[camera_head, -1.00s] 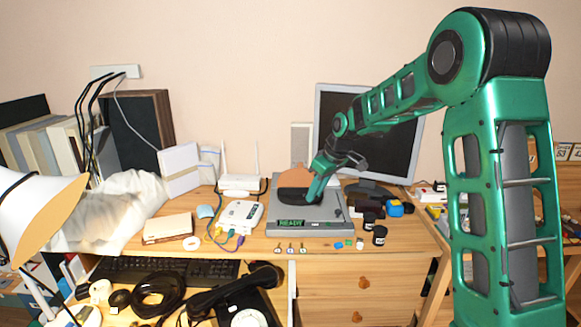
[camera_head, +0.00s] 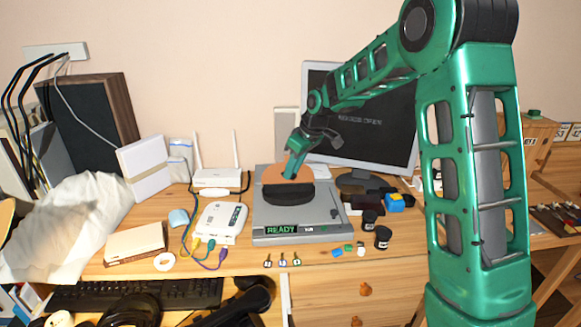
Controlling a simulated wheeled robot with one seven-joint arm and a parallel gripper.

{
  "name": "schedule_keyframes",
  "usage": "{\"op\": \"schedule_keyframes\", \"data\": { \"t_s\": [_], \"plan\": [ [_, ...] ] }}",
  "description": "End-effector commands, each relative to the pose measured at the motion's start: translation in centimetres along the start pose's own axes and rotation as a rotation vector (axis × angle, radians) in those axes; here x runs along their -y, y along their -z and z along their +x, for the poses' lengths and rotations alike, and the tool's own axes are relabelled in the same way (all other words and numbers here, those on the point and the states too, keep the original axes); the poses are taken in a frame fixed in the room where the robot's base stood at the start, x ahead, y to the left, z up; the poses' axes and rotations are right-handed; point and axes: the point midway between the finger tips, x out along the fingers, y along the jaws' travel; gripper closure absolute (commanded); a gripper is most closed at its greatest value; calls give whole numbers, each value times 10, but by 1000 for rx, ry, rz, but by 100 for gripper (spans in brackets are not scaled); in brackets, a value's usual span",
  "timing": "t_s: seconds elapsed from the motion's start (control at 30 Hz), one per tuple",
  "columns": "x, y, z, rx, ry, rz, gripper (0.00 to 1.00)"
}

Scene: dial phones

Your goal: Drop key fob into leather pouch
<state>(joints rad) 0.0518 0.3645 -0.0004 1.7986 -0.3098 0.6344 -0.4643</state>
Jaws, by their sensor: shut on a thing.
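A tan and black rounded object (camera_head: 289,194), which looks like the leather pouch, sits on a grey flat device with a green READY display. Its tan part stands up at the back and its dark part bulges in front. My gripper (camera_head: 290,176) is at the end of the green arm, pointing down over the pouch's tan upper part. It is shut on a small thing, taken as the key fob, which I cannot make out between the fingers. I cannot tell whether the fingertips touch the pouch or are above its opening.
The grey device (camera_head: 262,232) stands mid-desk before a monitor (camera_head: 375,130). Black jars (camera_head: 383,238) and a blue-yellow item (camera_head: 396,202) are at its right. A white router box (camera_head: 217,222) with cables is at its left. Small keys (camera_head: 283,260) lie in front.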

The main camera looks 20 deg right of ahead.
Motion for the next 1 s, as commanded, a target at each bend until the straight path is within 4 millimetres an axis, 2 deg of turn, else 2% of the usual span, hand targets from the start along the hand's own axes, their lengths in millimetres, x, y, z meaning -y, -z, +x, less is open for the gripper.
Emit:
{"op": "schedule_keyframes", "data": {
  "t_s": [0.2, 0.5, 1.0],
  "plan": [
    [3, -7, 22, 2, 2, -3, 87],
    [3, -16, 44, 1, 2, -3, 87],
    [3, -18, 49, 0, 1, -4, 87]
  ]
}}
